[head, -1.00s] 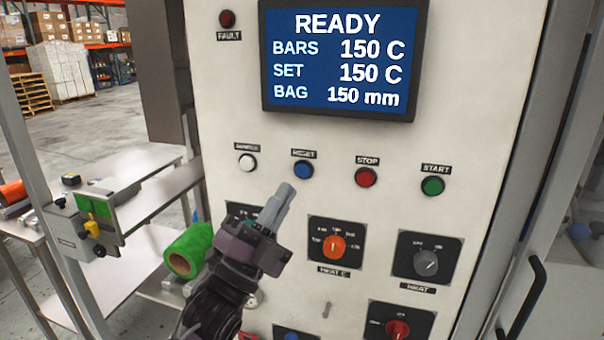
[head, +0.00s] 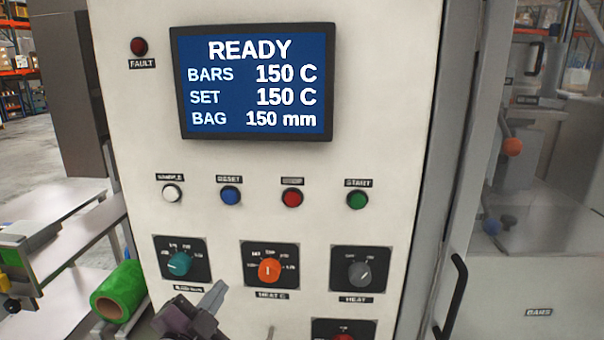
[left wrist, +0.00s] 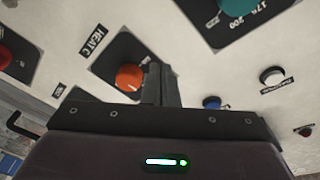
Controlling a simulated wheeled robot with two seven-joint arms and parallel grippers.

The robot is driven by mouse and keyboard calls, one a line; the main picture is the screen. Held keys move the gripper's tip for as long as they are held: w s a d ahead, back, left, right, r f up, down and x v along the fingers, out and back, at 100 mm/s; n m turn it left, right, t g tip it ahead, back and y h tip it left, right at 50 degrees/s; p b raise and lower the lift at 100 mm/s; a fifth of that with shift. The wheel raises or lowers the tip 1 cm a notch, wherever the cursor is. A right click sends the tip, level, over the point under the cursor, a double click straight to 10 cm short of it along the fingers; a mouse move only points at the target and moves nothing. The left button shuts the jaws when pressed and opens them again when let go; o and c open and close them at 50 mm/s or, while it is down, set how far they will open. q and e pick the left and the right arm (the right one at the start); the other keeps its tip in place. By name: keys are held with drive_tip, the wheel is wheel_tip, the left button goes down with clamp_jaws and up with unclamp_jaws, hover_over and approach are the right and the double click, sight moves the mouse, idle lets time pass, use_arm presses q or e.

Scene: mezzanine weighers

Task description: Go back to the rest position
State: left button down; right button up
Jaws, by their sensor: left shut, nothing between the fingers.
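My left gripper (head: 215,297) is at the lower middle of the head view, low in front of the control panel (head: 240,155). Its fingers are together with nothing between them. In the left wrist view the shut fingers (left wrist: 161,84) stand in front of the panel, overlapping the edge of the orange HEAT C knob (left wrist: 130,77). I cannot tell from this whether they touch the panel. In the head view the orange knob (head: 269,270) is right of and above the fingertips. The teal knob (head: 179,263) is to their upper left. My right gripper is not in view.
The screen (head: 254,82) reads READY, bars 150 C, bag 150 mm. White, blue, red and green buttons (head: 357,199) line the panel. A black handle (head: 452,300) sticks out at right. A green roll (head: 118,292) and a bench (head: 75,240) are at left.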

use_arm(q)
drive_tip(key=s+a+f+n+g+y, duration=0.1)
drive_tip(key=s+f+n+g+y, duration=0.1)
drive_tip(key=s+f+n+g, duration=0.65)
drive_tip(key=s+a+f+n+g+y, duration=0.2)
drive_tip(key=s+f+g, duration=0.4)
drive_tip(key=s+f, duration=0.6)
wheel_tip(320, 180, down, 32)
drive_tip(key=s+g, duration=0.2)
drive_tip(key=s+a+f, duration=0.3)
drive_tip(key=s+f, duration=1.4)
drive_tip(key=s, duration=0.2)
drive_tip(key=shift+s+f+m+g, duration=0.15)
drive_tip(key=shift+f+m+g, duration=0.2)
drive_tip(key=shift+f, duration=0.05)
